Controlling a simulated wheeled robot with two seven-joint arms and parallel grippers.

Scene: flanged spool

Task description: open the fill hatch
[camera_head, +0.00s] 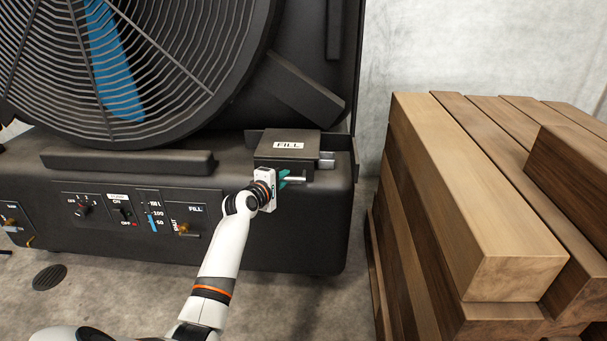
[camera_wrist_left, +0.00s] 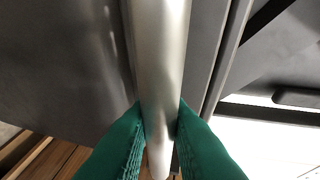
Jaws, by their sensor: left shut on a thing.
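The fill hatch (camera_head: 287,143) is a dark box-like lid with a white "FILL" label, on the right end of the black machine's base in the head view. It looks closed. A pale metal handle bar (camera_head: 296,179) sticks out at its front edge. My left gripper (camera_head: 286,179) has green fingers closed around this bar. In the left wrist view the silver bar (camera_wrist_left: 160,60) runs between the two green fingers (camera_wrist_left: 160,135), which touch it on both sides. My right gripper is in neither view.
The black machine has a large fan grille (camera_head: 130,70) and a front control panel (camera_head: 130,212) left of the hatch. Stacked wooden beams (camera_head: 480,200) stand close on the right. A concrete wall (camera_head: 440,45) is behind. Some floor (camera_head: 310,300) is clear in front.

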